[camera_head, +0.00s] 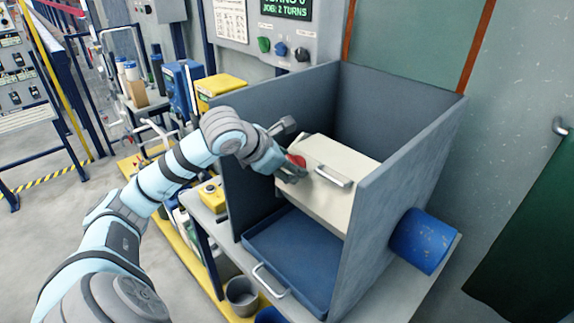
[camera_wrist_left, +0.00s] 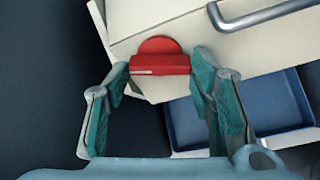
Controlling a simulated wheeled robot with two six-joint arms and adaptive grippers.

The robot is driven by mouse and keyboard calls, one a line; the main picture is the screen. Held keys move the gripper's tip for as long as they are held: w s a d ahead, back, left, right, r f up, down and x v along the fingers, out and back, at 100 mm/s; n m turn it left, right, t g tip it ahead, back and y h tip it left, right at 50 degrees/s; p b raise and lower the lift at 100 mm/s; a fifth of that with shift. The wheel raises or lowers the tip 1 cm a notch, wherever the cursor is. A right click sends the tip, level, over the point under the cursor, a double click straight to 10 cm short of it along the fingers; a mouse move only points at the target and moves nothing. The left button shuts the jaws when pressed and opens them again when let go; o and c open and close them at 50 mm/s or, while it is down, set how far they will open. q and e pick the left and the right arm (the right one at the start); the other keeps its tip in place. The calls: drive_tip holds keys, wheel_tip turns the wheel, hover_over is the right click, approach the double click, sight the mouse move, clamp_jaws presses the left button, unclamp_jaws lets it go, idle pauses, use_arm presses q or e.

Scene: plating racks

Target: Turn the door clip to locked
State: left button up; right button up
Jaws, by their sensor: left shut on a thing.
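The red door clip (camera_head: 297,160) is on the front of a cream box (camera_head: 318,198) inside a grey open-fronted housing. In the left wrist view the clip (camera_wrist_left: 160,57) has a rounded top and a straight bar with a pale mark towards its left end. The bar lies about level across that picture. My left gripper (camera_head: 287,170) is at the clip. Its teal-padded fingers (camera_wrist_left: 160,66) are on either side of the bar, shut on it. The fingers partly hide the clip in the head view. My right gripper is not in view.
A metal handle (camera_head: 333,177) sticks out of the cream box right of the clip. A blue tray (camera_head: 300,262) with a wire handle lies below it. The housing's side wall (camera_head: 398,180) stands to the right. A blue cylinder (camera_head: 424,240) sits outside that wall.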

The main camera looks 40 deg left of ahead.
use_arm(q)
drive_tip(key=m+b, duration=0.1)
drive_tip(key=m, duration=0.2)
drive_tip(key=m+t+y+b, duration=0.1)
drive_tip(key=m+b, duration=0.1)
drive_tip(key=shift+d+f+m, duration=0.1)
drive_tip(key=shift+f+m, duration=0.1)
drive_tip(key=shift+m, duration=0.2)
drive_tip(key=m+b, duration=0.2)
drive_tip(key=m, duration=0.2)
drive_tip(key=shift+s+t+y, duration=0.1)
drive_tip(key=shift+t+y, duration=0.3)
drive_tip(key=shift+m+t+b, duration=0.3)
drive_tip(key=shift+m+b, duration=0.65)
drive_tip(key=shift+m, duration=0.35)
drive_tip(key=o, duration=1.2)
drive_tip(key=shift+c, duration=0.2)
